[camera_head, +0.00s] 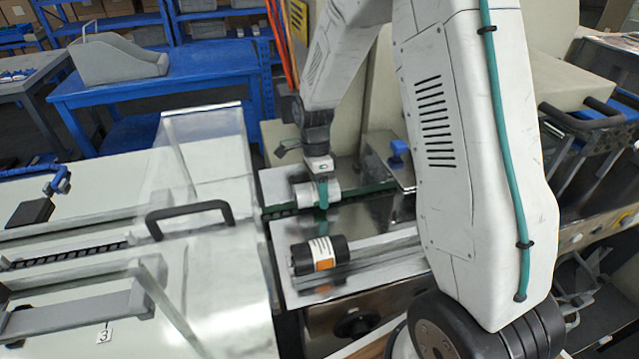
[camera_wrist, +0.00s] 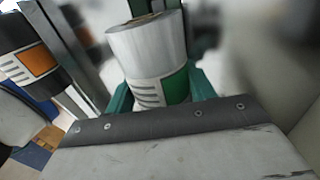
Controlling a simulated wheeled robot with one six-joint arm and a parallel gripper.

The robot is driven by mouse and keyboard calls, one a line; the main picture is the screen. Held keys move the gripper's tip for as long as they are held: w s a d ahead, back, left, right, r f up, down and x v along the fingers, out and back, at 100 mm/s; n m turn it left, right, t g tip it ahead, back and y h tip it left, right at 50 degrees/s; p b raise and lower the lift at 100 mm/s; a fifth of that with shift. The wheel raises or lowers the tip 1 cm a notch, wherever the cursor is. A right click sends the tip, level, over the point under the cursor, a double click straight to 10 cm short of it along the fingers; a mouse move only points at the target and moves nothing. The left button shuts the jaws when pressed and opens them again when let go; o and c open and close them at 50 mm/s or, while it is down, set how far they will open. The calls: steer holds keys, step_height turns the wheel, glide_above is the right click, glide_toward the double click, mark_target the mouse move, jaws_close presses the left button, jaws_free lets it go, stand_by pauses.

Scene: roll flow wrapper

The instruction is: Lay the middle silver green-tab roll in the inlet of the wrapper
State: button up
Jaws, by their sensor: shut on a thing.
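My gripper (camera_head: 322,196) points down over the metal bed beside the wrapper (camera_head: 215,250). Its green fingers are shut on the silver roll (camera_head: 302,194), which lies sideways, low over the green-edged lane (camera_head: 372,189). In the wrist view the silver roll (camera_wrist: 148,48) shows a white label with a green tab between the green fingers. I cannot tell whether the roll touches the lane. The lane runs left toward the wrapper's clear cover; part of it is hidden behind my gripper and the roll.
A black roll with an orange tab (camera_head: 323,255) lies on the nearer metal rails, close to my gripper; it also shows in the wrist view (camera_wrist: 38,60). A metal box with a blue knob (camera_head: 398,149) stands right of the lane. The cover has a black handle (camera_head: 190,210).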

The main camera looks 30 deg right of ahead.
steer(key=shift+s+f, duration=0.25)
steer(key=shift+f, duration=0.3)
steer(key=o, duration=1.2)
steer(key=shift+o, duration=0.3)
steer(key=shift+w+r, duration=0.2)
steer(key=shift+r, duration=0.25)
steer(key=shift+o, duration=0.7)
steer(key=v, duration=0.8)
